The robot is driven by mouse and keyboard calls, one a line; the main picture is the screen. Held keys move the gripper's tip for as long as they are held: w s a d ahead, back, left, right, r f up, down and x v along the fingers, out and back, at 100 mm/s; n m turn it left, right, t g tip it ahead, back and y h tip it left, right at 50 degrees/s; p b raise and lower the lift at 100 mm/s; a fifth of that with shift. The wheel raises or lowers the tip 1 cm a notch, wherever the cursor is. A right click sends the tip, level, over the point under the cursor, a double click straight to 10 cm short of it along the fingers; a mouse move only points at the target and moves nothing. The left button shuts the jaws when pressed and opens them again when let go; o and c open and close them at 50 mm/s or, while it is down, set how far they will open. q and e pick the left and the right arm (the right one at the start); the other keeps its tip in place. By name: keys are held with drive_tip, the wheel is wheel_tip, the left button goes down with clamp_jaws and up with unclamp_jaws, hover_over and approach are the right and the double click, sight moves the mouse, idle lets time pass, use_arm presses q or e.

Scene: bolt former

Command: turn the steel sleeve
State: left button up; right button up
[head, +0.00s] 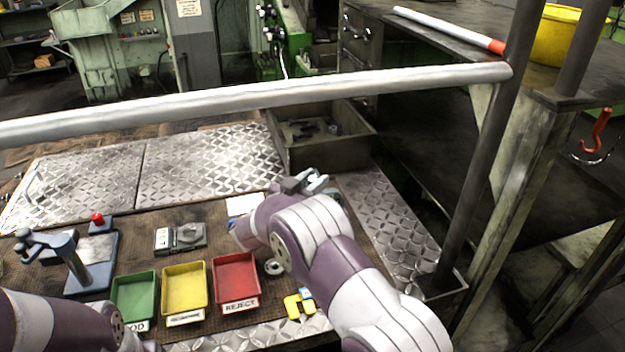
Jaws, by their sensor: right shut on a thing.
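My right arm reaches in from the bottom right. Its gripper (308,183) is at the front edge of the open metal bin, above the bench, and is shut on a small grey metal part. This looks like the steel sleeve, but it is mostly hidden by the gripper and wrist, so its tilt cannot be told. A separate small steel ring (273,267) lies on the bench beside the red tray. My left arm shows at the bottom left, with its gripper out of view.
Green (134,297), yellow (185,288) and red (236,281) trays stand in a row. A grey gauge block (180,237), a stand with a clamp (75,262) and a yellow item (299,305) lie nearby. A thick rail (250,98) crosses above the bench. The tread plates (200,165) are mostly clear.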

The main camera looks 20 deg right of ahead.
drive_tip(key=m+g+h, duration=0.1)
drive_tip(key=g, duration=0.1)
drive_tip(key=m+g+h, duration=0.1)
drive_tip(key=m, duration=0.1)
drive_tip(key=shift+w+r+g+b, duration=0.1)
drive_tip(key=shift+r+g+b, duration=0.05)
drive_tip(key=shift+g+b, duration=0.25)
drive_tip(key=shift+r+m+g+h, duration=0.1)
drive_tip(key=shift+m+g+h, duration=0.45)
drive_tip(key=shift+g, duration=0.35)
drive_tip(key=o, duration=0.9)
drive_tip(key=shift+b, duration=0.3)
